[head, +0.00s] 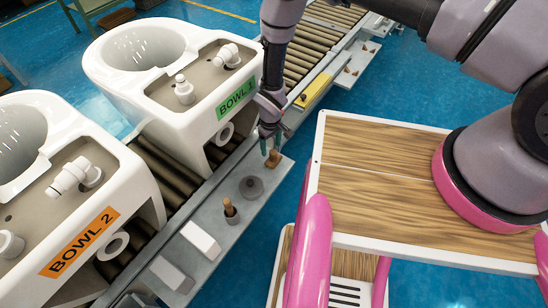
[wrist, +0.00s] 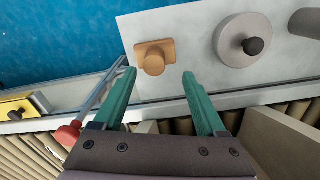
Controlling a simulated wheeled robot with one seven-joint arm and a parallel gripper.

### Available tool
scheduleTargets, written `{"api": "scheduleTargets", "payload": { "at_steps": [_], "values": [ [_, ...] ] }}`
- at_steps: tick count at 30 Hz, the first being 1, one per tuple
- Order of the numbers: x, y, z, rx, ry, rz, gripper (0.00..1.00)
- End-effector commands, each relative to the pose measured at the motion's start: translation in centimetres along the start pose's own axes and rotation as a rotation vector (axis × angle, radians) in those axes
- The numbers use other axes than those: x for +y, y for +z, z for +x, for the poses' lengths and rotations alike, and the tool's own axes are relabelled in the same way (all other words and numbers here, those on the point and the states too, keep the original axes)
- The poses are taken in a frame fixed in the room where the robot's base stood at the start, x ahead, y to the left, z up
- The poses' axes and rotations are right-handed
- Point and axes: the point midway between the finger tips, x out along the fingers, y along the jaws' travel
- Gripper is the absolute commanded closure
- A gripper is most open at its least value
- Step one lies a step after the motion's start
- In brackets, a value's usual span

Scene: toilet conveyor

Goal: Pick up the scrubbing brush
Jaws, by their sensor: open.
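The scrubbing brush appears to be the tan wooden block with a raised grip (wrist: 153,57), on a grey metal shelf (wrist: 190,75) in the wrist view. In the head view it shows as a small tan piece (head: 273,158) just below my fingertips, near the shelf's right edge. My gripper (head: 272,140) points down above it; its green fingers are open and empty. In the wrist view the brush lies beyond the fingertips (wrist: 158,75), roughly in line with the gap between them. Its underside is hidden.
A grey disc with a dark knob (head: 251,188) stands beside the brush. A wooden-handled item in a dark holder (head: 230,210) and white blocks (head: 200,240) sit farther along the shelf. White toilet bowls (head: 165,70) stand on the roller conveyor at left. A wood-topped cart (head: 370,150) is at right.

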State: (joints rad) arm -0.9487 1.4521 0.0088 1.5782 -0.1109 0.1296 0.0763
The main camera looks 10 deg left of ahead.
Motion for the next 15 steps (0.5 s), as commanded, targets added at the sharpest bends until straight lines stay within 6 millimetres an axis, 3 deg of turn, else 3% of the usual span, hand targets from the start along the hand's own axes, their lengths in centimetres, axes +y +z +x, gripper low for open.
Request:
{"api": "scheduleTargets", "payload": {
  "at_steps": [9, 15],
  "values": [
    [0.9, 0.5, 4.3, -0.001, 0.000, 0.001, 0.26],
    [0.8, 0.3, 5.8, 0.001, 0.000, 0.001, 0.26]
  ]
}}
